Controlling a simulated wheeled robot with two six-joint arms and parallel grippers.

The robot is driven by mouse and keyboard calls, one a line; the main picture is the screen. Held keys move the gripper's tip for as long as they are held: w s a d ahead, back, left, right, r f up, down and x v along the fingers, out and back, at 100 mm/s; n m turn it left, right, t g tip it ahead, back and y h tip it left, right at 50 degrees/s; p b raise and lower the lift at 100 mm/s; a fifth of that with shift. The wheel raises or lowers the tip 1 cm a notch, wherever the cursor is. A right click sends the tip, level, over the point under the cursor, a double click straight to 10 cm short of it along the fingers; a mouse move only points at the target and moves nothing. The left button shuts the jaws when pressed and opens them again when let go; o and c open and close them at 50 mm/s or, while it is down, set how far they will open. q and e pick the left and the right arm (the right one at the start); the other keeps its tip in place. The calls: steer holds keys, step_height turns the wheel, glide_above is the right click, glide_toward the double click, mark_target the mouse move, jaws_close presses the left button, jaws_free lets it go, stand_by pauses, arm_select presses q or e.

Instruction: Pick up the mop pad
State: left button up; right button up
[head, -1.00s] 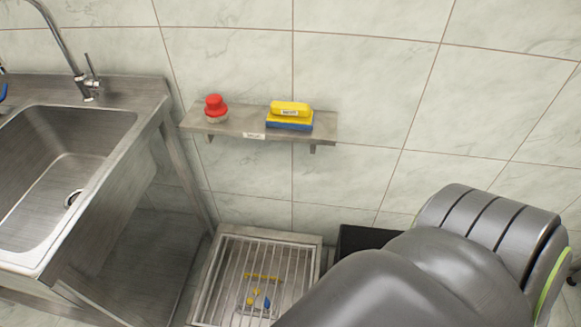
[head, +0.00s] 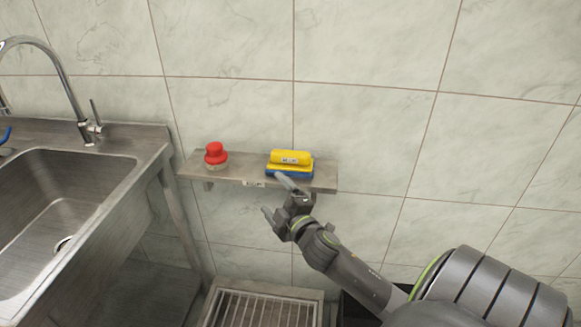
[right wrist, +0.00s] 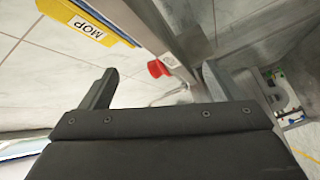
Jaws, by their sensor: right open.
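The mop pad (head: 290,158) is a yellow block over a blue layer, with a white label on its front. It lies on the right part of a metal wall shelf (head: 245,172). In the right wrist view, its yellow side (right wrist: 62,10) shows at the upper left with a label reading MOP. My right gripper (head: 276,197) is open and empty, just in front of and below the pad at the shelf's front edge. One finger overlaps the pad's lower front in the head view; I cannot tell if they touch. My left gripper is not in view.
A red-topped brush-like item (head: 215,153) stands on the shelf left of the pad; it also shows in the right wrist view (right wrist: 157,68). A metal sink (head: 60,195) with a faucet is at the left. A barred metal grate (head: 262,308) lies below the shelf. The tiled wall is close behind.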

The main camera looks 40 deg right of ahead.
steer(key=w+a+r+n+t+y, duration=0.3)
steer(key=w+a+r+n+y, duration=0.15)
steer(key=r+n+y, duration=0.55)
step_height(320, 180, up, 10)
steer(key=r+n+g+h, duration=0.1)
steer(key=n+g+h, duration=0.3)
steer(key=n+g, duration=1.6)
glide_above(291, 152)
steer(key=s+d, duration=0.3)
steer(key=s, duration=0.1)
steer(key=n+t, duration=0.3)
steer(key=shift+g, duration=0.3)
steer(key=x, duration=1.2)
steer(key=shift+w+d, duration=0.1)
steer(key=shift+d, duration=0.05)
steer(key=x, duration=0.3)
steer(key=p+x, duration=0.1)
steer(key=x, duration=0.1)
steer(key=shift+s+d+f, duration=0.15)
steer(key=shift+s+d, duration=0.05)
steer(key=shift+s, duration=0.1)
steer(key=shift+w+f, duration=0.1)
steer(key=shift+f, duration=0.2)
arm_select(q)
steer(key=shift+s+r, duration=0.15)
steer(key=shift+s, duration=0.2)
